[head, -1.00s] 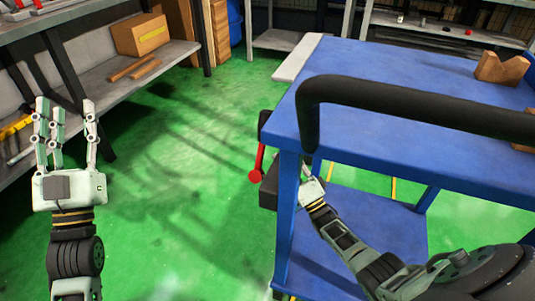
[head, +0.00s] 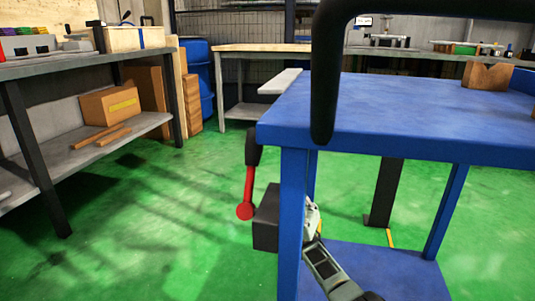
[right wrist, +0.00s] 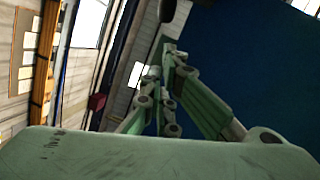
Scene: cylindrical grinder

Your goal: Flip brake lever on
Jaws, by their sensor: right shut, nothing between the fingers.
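The brake lever (head: 247,190) is red with a round end. My left gripper is not in view.
The cart's black handle (head: 325,80) crosses the near side. A wooden V-block (head: 494,75) sits on the cart top. A shelf with a cardboard box (head: 110,105) stands at left. Green floor (head: 170,210) is clear left of the lever.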

